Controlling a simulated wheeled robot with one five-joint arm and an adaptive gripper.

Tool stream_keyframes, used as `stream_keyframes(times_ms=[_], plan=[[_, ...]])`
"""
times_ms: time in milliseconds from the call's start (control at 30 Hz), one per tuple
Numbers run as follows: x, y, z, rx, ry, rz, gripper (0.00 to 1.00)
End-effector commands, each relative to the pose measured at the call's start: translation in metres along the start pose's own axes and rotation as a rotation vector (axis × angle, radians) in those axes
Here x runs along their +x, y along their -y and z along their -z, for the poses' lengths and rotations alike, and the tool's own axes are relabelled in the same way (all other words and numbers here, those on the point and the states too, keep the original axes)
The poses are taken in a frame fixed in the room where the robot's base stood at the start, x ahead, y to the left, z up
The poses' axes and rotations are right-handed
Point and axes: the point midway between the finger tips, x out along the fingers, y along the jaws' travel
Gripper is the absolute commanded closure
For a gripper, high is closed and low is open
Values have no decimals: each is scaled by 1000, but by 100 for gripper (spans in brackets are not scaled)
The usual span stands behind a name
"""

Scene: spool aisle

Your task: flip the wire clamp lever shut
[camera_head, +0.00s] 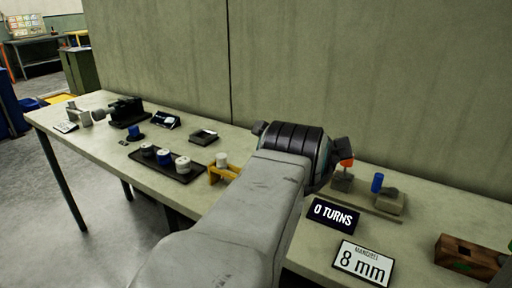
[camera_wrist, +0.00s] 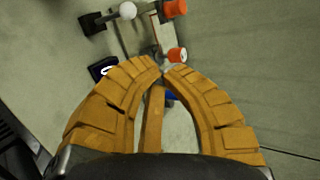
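In the head view, an orange-red piece (camera_head: 346,163), possibly the clamp lever, shows above a grey block (camera_head: 342,183) on a flat base. My arm partly hides this area. A blue upright cylinder (camera_head: 377,183) and another grey block (camera_head: 390,203) stand to its right. In the wrist view, two orange-red pieces (camera_wrist: 177,55) (camera_wrist: 174,8) show beyond my fingertips; which is the lever I cannot tell. My gripper (camera_wrist: 161,71) has its tips together, just short of the nearer piece. A blue part (camera_wrist: 170,97) shows between the fingers. Any contact is unclear.
A "0 TURNS" sign (camera_head: 333,215) and an "8 mm" sign (camera_head: 361,262) stand at the bench front. A brown box (camera_head: 468,257) is at right. A dark tray (camera_head: 168,165) with several spools lies left. The wall (camera_head: 400,80) is close behind.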

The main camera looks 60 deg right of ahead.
Motion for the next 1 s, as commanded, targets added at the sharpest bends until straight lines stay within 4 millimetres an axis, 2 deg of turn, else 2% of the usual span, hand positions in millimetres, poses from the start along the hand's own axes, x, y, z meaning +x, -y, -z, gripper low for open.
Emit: stream_keyframes(times_ms=[100, 300, 1000], plan=[[-16, 5, 0, 0, -1, 1, 100], [-29, 7, 0, 0, -2, 0, 100], [-32, 6, 0, 0, -2, -1, 100]])
